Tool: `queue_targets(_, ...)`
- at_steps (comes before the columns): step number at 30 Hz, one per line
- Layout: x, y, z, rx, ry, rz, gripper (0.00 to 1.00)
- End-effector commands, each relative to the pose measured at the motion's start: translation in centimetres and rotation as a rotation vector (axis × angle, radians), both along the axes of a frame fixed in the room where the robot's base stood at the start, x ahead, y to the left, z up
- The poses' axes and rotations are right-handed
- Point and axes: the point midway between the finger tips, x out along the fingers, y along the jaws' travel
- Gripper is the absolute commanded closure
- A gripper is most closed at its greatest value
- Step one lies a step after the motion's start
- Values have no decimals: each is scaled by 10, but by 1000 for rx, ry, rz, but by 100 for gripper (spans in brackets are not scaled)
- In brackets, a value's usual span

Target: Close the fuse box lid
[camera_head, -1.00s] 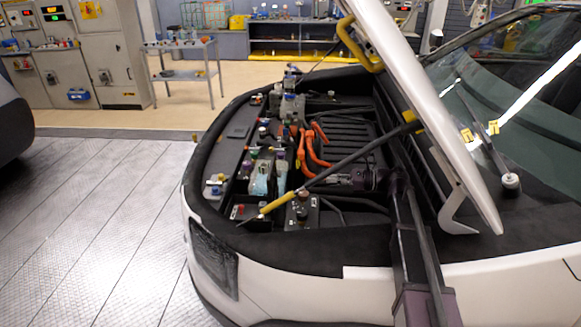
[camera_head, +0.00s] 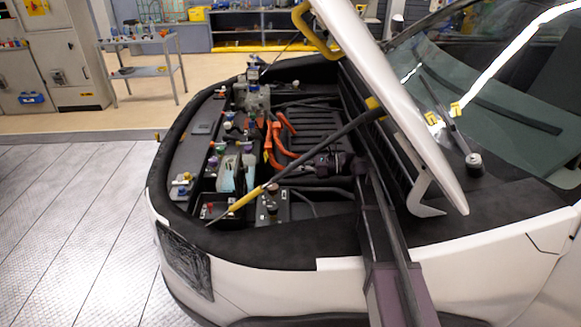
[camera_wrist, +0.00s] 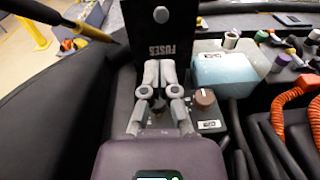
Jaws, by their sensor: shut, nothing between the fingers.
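The fuse box lid (camera_wrist: 165,32) is a black panel marked FUSES, reading upside down, at the top middle of the wrist view. It appears to stand up, open. My gripper (camera_wrist: 160,72) is shut and empty, its grey fingertips overlapping the lid's lower part in the picture. I cannot tell whether they touch it. The fuse box body is largely hidden behind my fingers. In the head view my dark arm reaches into the engine bay (camera_head: 300,130), but the fingers and the lid are not clear there.
Right of the lid are a brown knob (camera_wrist: 205,97), a pale blue tank (camera_wrist: 225,72) and orange hoses (camera_wrist: 277,100). A yellow-gripped prop rod (camera_head: 240,197) crosses the bay under the raised hood (camera_head: 390,85). Open floor (camera_head: 70,220) lies left of the car.

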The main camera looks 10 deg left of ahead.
Motion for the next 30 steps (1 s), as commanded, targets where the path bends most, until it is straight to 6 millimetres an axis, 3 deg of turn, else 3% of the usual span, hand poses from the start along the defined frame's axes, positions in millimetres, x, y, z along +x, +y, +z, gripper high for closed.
queue_targets(21,-18,99,-8,0,0,2,100)
queue_targets(30,-22,123,-10,0,0,0,100)
